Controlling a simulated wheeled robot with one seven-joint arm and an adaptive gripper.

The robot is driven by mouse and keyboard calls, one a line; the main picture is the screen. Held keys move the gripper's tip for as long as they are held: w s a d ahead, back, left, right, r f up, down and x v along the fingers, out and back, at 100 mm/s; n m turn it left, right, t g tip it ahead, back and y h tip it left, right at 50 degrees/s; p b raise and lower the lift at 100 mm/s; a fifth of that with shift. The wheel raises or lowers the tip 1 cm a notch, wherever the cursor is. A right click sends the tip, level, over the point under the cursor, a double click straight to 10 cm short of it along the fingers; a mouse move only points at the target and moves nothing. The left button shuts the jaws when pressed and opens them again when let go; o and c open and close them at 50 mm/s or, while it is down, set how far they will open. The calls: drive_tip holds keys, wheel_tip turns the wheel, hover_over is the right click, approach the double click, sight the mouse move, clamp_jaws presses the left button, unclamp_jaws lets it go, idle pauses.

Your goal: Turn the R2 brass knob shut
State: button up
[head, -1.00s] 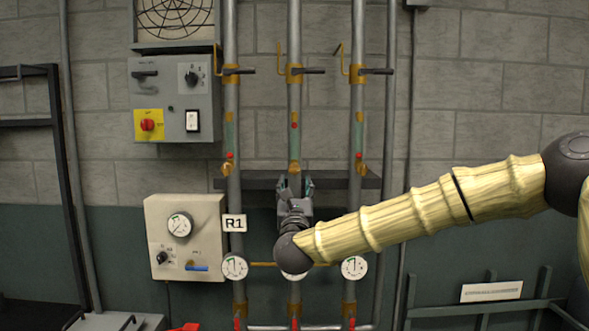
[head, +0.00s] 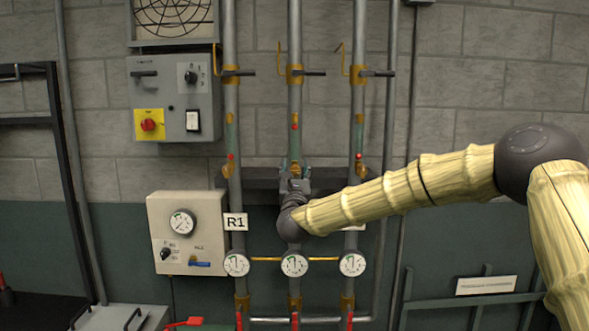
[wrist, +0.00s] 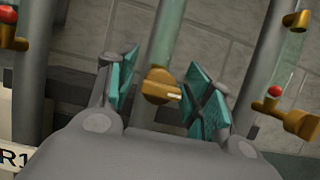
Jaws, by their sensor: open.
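The brass knob (wrist: 157,86) on the middle pipe (head: 294,95) shows in the wrist view, with a pale mark on its right side. My gripper (wrist: 163,84) is open, with one teal finger pad on each side of the knob. The knob appears between the pads with gaps on both sides; I cannot tell how deep it sits between them. No R2 label is readable; my wrist covers that part of the pipe.
The left pipe (head: 232,110) carries the R1 label (head: 235,222) and a brass knob (wrist: 10,25). The right pipe (head: 357,110) has another brass knob (wrist: 303,124). A dark shelf (head: 262,184) runs behind the pipes. Gauges (head: 295,264) sit below my wrist.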

drive_tip(key=c, duration=1)
